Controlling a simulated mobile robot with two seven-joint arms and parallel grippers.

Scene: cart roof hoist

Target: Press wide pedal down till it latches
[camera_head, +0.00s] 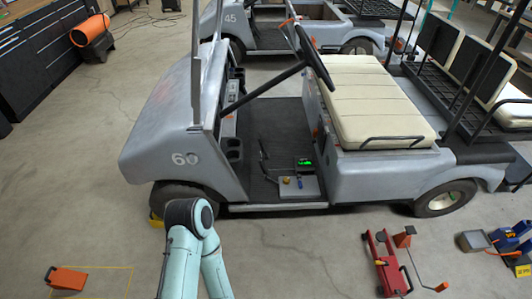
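The grey cart numbered 60 (160,120) stands side-on with its dark footwell (285,125) open toward me. I cannot clearly make out the wide pedal or whether it is up or down. A thin dark upright part (263,150) stands on the footwell floor, and I cannot tell whether it belongs to a pedal. A teal arm of mine, bent at its joint, is at bottom centre, in front of the cart's front wheel (180,196). Neither gripper is in view.
A light panel (284,189) with a green display (304,162) lies at the footwell's near edge. A yellow chock (156,220) touches the front wheel.

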